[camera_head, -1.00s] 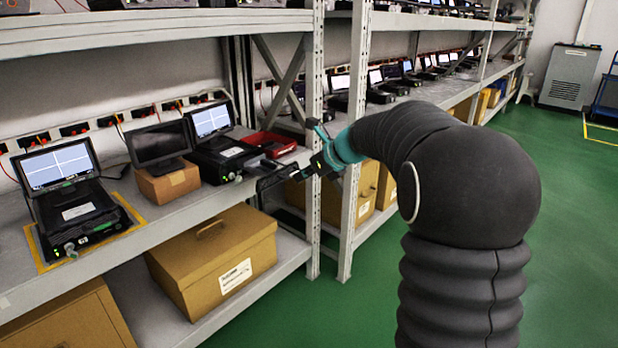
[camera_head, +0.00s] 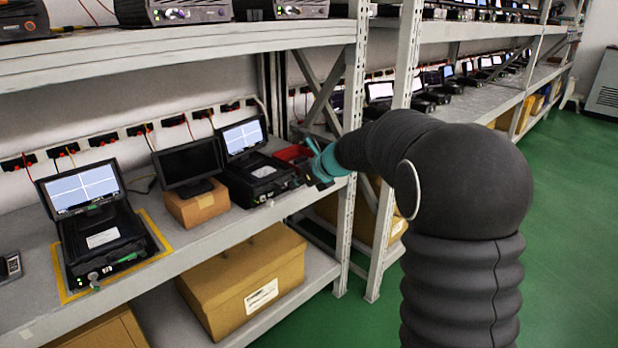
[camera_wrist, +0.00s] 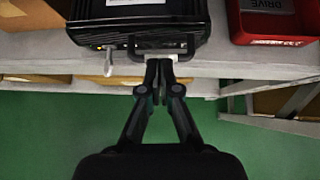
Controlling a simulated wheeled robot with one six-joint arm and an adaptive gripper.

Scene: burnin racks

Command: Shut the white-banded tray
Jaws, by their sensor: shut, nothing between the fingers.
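A black unit (camera_head: 262,182) with a raised lit screen (camera_head: 243,137) stands on the middle shelf; its front also shows in the wrist view (camera_wrist: 90,30). A black handle (camera_wrist: 187,45) with a pale, whitish piece (camera_wrist: 148,58) under it sits at the front of this unit. I cannot tell for sure whether that pale piece is the tray's white band, or how far the tray stands out. My gripper (camera_wrist: 160,62) is shut and empty, its fingertips at the handle; contact is unclear. In the head view my gripper (camera_head: 318,178) is small beside the unit's front right.
A red bin (camera_wrist: 270,38) marked DRIVE stands right of the unit, near the rack post (camera_head: 352,150). A dark monitor on a cardboard box (camera_head: 197,203) and another black unit (camera_head: 105,238) stand left. The green floor (camera_head: 500,140) in front is clear.

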